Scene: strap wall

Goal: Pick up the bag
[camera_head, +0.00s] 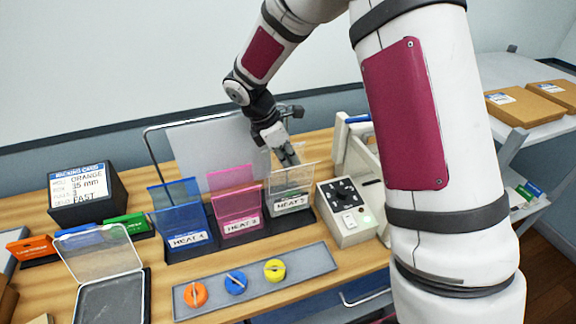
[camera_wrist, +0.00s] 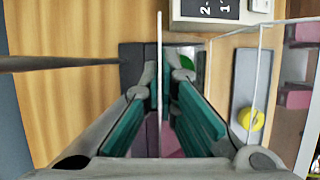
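No bag is plainly recognisable; several thin upright sheets stand in labelled holders: a blue one (camera_head: 175,193), a pink one (camera_head: 231,180) and a clear one (camera_head: 294,176) at HEAT 3. My gripper (camera_head: 287,156) points down at the back of the clear one. In the wrist view, my gripper's two teal-lined fingers (camera_wrist: 166,75) are apart, with a thin clear sheet (camera_wrist: 160,40) seen edge-on between them. I cannot tell whether either finger touches it. The lower part of the sheet is hidden in its holder.
A large grey translucent sheet (camera_head: 212,150) stands in a wire frame behind. A control box (camera_head: 345,212) is right of the holders. A grey tray (camera_head: 256,281) with orange, blue and yellow knobs lies in front. A black box with a card (camera_head: 87,194) is at left.

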